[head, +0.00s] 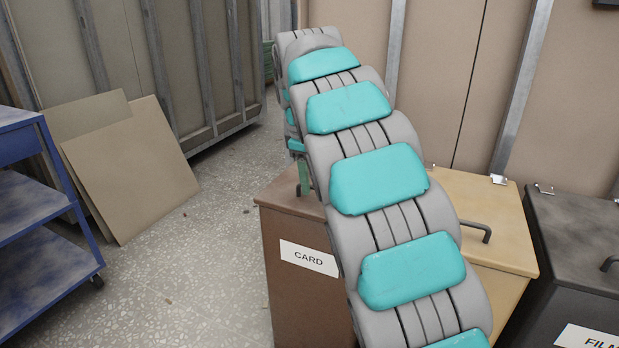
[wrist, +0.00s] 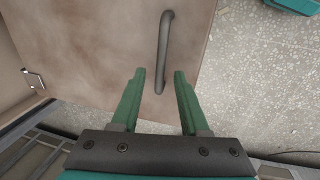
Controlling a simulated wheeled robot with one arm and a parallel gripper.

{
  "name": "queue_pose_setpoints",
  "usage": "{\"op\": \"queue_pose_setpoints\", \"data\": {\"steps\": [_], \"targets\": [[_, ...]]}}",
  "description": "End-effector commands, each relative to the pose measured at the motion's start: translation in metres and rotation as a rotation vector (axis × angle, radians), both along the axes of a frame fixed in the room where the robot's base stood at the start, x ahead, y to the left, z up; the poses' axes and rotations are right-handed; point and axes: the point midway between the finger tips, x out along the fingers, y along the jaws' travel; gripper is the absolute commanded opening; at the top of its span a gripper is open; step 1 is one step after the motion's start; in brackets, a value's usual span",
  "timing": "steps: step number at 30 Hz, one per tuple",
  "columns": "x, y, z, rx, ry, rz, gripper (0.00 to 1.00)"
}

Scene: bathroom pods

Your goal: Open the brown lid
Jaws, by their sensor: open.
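The brown lid (head: 290,190) tops a brown bin labelled CARD and appears shut in the head view, mostly hidden behind my arm. In the wrist view the brown lid (wrist: 100,50) fills the upper left, with a grey bar handle (wrist: 163,50) near its right edge. My gripper (wrist: 160,75) is open, its two green fingers apart. The near end of the handle shows between the fingertips; I cannot tell how far below them it is. In the head view my gripper (head: 304,178) is largely hidden, with one green finger showing over the lid.
A tan-lidded bin (head: 500,225) and a dark bin (head: 580,250) stand to the right of the CARD bin. A blue shelf cart (head: 40,210) and leaning boards (head: 130,165) are at left. A metal hinge (wrist: 33,78) shows at the lid's left.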

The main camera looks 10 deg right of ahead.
Motion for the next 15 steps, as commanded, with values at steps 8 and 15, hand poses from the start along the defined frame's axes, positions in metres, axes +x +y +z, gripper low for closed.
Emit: {"op": "queue_pose_setpoints", "data": {"steps": [8,15], "targets": [[0.0,0.0001,0.0001,0.0,0.0,0.0,0.15],[0.0,0.0001,0.0001,0.0,0.0,0.0,0.0]]}}
